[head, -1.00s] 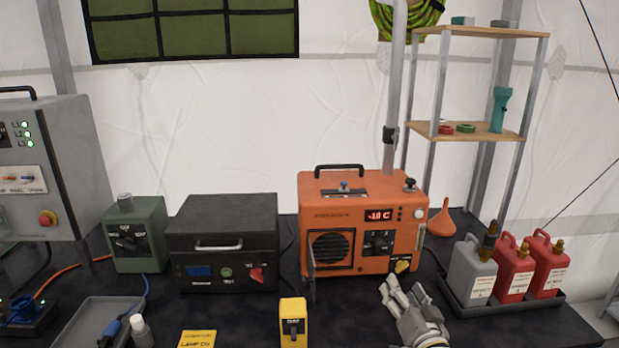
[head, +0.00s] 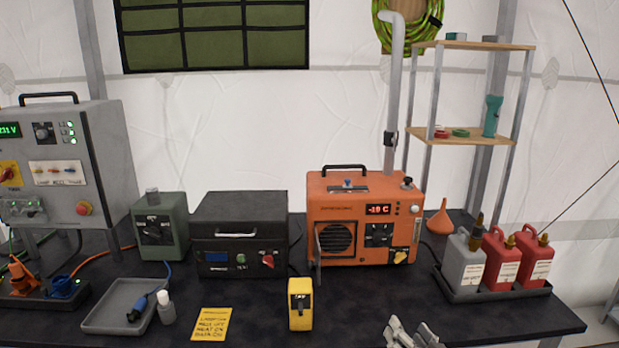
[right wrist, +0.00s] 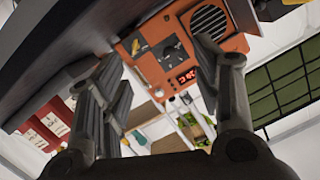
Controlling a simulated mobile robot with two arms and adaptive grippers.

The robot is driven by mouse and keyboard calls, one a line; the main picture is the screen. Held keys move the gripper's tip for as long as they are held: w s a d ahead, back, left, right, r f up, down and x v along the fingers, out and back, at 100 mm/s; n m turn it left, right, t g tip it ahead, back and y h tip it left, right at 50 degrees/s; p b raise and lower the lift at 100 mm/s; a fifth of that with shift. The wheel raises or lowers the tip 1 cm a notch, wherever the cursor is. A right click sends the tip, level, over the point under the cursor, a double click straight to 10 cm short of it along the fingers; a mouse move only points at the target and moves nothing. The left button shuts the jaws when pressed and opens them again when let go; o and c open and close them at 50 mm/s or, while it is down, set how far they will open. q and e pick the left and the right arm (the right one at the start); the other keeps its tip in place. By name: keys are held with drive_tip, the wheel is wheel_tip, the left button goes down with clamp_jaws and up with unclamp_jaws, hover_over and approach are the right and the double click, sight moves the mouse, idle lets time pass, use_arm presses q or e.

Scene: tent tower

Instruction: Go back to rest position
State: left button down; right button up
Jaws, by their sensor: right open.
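My right gripper (head: 414,334) shows at the bottom edge of the head view, in front of the dark table (head: 360,300) and below the orange heater unit (head: 345,240). In the right wrist view its two fingers (right wrist: 165,90) are spread wide with nothing between them. The orange unit, with its red display and dial, shows beyond the fingers there (right wrist: 150,65), tilted in the picture. The gripper is apart from it. My left gripper is in neither view.
A yellow switch box (head: 300,304), a yellow note (head: 212,324), a grey tray (head: 100,318) and a small white bottle (head: 166,308) are on the table. A black case (head: 240,222) and green box (head: 160,226) stand behind. Canisters (head: 502,258) stand at right.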

drive_tip(key=s+a+f+n+g, duration=0.15)
drive_tip(key=s+f+g, duration=0.3)
drive_tip(key=s, duration=0.55)
drive_tip(key=s+a+f+n+g, duration=0.1)
drive_tip(key=s+f+n+g, duration=0.15)
drive_tip(key=s+f, duration=0.5)
drive_tip(key=s+d+n+g+h, duration=0.15)
drive_tip(key=s+g, duration=0.35)
drive_tip(key=s, duration=1.3)
wheel_tip(320, 180, down, 24)
drive_tip(key=s+g, duration=0.1)
drive_tip(key=s+d+f+g, duration=0.1)
drive_tip(key=s+d+f, duration=0.1)
drive_tip(key=s+f, duration=1.5)
drive_tip(key=shift+s+d+f+g, duration=0.3)
drive_tip(key=shift+s+d+f, duration=0.05)
drive_tip(key=shift+f, duration=0.05)
drive_tip(key=shift+h, duration=0.25)
